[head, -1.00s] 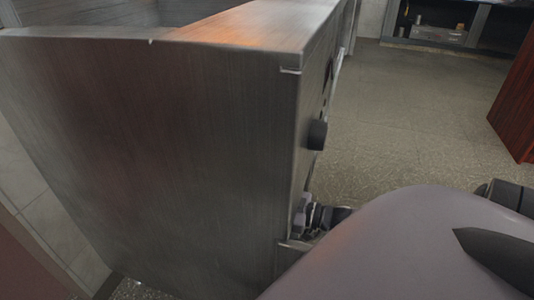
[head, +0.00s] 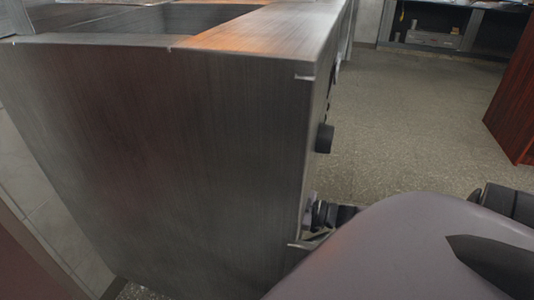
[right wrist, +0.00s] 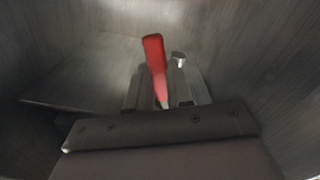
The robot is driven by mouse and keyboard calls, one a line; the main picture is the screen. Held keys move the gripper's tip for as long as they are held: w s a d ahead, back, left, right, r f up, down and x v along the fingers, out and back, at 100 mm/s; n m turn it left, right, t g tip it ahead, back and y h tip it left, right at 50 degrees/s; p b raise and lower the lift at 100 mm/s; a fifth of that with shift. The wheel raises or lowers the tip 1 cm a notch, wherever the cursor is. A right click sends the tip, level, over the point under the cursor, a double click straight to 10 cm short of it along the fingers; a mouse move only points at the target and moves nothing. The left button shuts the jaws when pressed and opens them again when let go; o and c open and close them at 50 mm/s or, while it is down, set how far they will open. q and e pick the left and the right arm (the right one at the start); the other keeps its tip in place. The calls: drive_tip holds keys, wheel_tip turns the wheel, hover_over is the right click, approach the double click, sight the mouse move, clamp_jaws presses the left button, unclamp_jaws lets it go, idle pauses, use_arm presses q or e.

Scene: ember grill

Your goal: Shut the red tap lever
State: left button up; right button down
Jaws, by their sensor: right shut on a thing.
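The red tap lever (right wrist: 154,52) shows in the right wrist view as a flat red bar. It stands between the two grey fingers of my right gripper (right wrist: 160,84), which is shut on it; its far end sticks out past the fingers. In the head view my right gripper's end is mostly hidden behind the edge of the grill, and the lever cannot be seen there. My left gripper is in neither view.
The large brushed-metal grill body (head: 160,150) fills the left of the head view, with a dark knob (head: 325,138) on its front face. Grey metal walls surround the gripper in the wrist view. Open floor (head: 420,120) lies to the right, beside a red-brown wooden panel (head: 515,110).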

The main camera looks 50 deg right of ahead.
use_arm(q)
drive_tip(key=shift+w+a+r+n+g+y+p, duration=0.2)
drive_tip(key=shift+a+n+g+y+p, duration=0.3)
drive_tip(key=shift+p, duration=2.3)
use_arm(e)
drive_tip(key=w+d+r+n, duration=0.1)
drive_tip(key=d+r+n, duration=0.2)
drive_tip(key=n, duration=1)
drive_tip(key=shift+w+d+r, duration=0.2)
drive_tip(key=shift+w+r, duration=0.1)
drive_tip(key=shift+r, duration=1.05)
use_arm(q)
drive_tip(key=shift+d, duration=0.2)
use_arm(e)
drive_tip(key=shift+n, duration=0.4)
drive_tip(key=c, duration=1)
unclamp_jaws()
